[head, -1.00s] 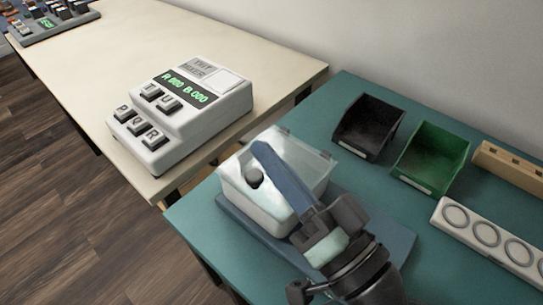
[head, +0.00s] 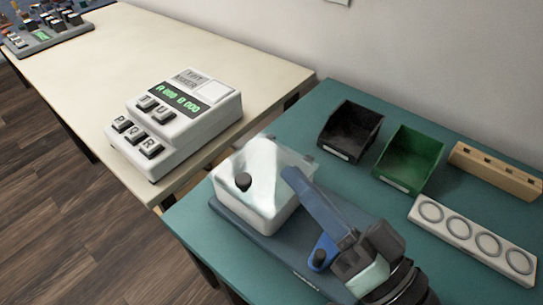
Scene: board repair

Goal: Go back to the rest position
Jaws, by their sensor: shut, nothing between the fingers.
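My gripper (head: 290,176) is shut and empty. Its long blue fingers point up and left, and the tips are just right of a white box (head: 262,212) on a dark blue base plate (head: 226,212). A blue lever-like part with a dark knob (head: 318,258) shows beside my gripper on the base plate. I cannot tell whether the fingertips touch the box.
A black bin (head: 350,131), a green bin (head: 408,158), a wooden block (head: 497,171) and a white strip with several rings (head: 473,240) stand on the teal table (head: 330,95). A white keyed device (head: 174,118) sits on the cream table (head: 140,50).

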